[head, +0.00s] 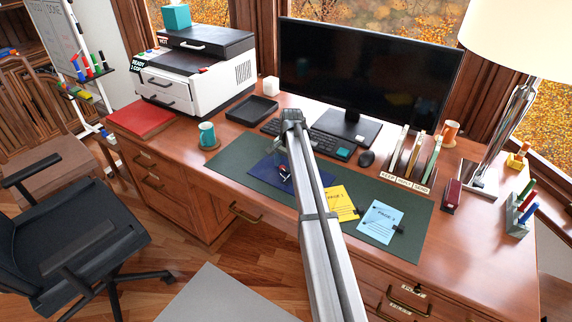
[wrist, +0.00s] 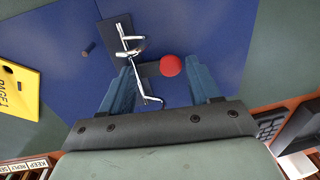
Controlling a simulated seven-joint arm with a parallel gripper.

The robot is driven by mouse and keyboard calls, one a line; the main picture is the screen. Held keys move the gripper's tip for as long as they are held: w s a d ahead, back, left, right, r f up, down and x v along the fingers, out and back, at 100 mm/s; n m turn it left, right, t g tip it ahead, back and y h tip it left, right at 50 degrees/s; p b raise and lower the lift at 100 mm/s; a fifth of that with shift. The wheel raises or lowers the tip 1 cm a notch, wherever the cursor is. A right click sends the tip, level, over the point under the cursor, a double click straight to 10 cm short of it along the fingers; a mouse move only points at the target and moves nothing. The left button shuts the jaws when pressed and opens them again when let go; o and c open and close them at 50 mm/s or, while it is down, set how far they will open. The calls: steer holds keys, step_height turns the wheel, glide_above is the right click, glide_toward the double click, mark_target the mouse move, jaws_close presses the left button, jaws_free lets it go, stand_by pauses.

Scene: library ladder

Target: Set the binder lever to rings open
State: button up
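The blue binder (head: 262,173) lies open on the green desk mat in the head view, partly hidden behind my arm. In the wrist view the binder (wrist: 205,25) fills the upper middle, with a dark plate and metal ring mechanism (wrist: 127,40) on it. The lever's red round knob (wrist: 170,66) shows between the fingers of my gripper (wrist: 158,68). The gripper is open, with one blue finger to each side of the knob. I see a gap at the knob's left; contact at its right is unclear. My fingertips are not clearly visible in the head view.
A yellow page (head: 341,202) and a light blue page (head: 380,221) lie right of the binder on the mat (head: 415,215). The keyboard (head: 327,143), monitor (head: 365,75) and labelled sorter (head: 410,170) stand behind. A teal mug (head: 207,135) is at the left.

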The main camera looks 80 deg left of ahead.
mark_target(286, 168)
steer(key=c, duration=0.7)
steer(key=shift+a+f+t+h, duration=0.15)
steer(key=shift+t+h, duration=0.25)
steer(key=o, duration=1.1)
steer(key=shift+c, duration=0.2)
step_height(286, 168, up, 14)
steer(key=shift+f, duration=0.1)
